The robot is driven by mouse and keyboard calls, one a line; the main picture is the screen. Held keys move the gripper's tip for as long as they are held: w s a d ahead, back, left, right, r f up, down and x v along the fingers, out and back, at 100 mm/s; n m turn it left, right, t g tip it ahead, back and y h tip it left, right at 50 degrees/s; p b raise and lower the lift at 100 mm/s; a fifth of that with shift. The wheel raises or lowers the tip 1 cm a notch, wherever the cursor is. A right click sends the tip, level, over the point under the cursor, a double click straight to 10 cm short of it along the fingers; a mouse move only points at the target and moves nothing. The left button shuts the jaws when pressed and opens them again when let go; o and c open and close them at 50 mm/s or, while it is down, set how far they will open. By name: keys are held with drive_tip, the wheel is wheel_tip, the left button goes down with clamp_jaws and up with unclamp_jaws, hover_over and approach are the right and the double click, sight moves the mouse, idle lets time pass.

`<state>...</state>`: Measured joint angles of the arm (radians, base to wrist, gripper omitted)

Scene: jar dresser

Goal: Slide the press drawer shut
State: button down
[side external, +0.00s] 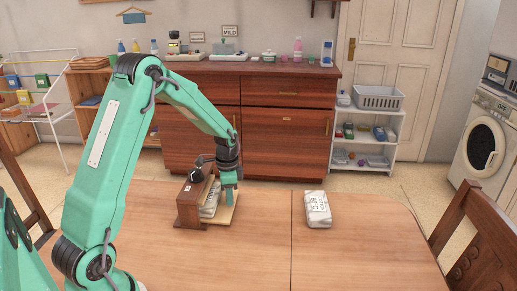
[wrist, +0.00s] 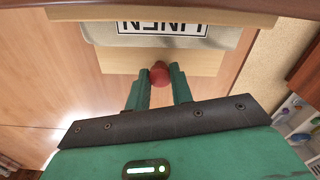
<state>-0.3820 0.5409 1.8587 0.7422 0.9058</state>
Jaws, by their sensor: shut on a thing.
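The press is a small dark wooden box (side external: 190,204) on the table. Its pale wood drawer (side external: 224,216) stands out to the right, open, with a white packet (side external: 210,201) in it. In the wrist view the packet (wrist: 160,34) has a label reading LINEN, upside down. A red knob (wrist: 160,76) is on the drawer's pale front (wrist: 205,62). My gripper (side external: 229,201) is at the drawer's outer end; its two fingers close on the knob from both sides in the wrist view (wrist: 160,88). In the side view the knob is hidden behind the fingers.
Another white packet (side external: 318,209) lies on the table (side external: 262,250) to the right, apart from the press. The tabletop between them is clear. A chair (side external: 480,240) stands at the right edge. A dark red dresser (side external: 285,140) stands behind the table.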

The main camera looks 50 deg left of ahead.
sight(218, 195)
drive_tip(key=shift+s+a, duration=1.3)
drive_tip(key=c, duration=1.2)
unclamp_jaws()
drive_tip(key=shift+r, duration=0.1)
wheel_tip(218, 195, up, 8)
drive_tip(key=shift+d, duration=0.1)
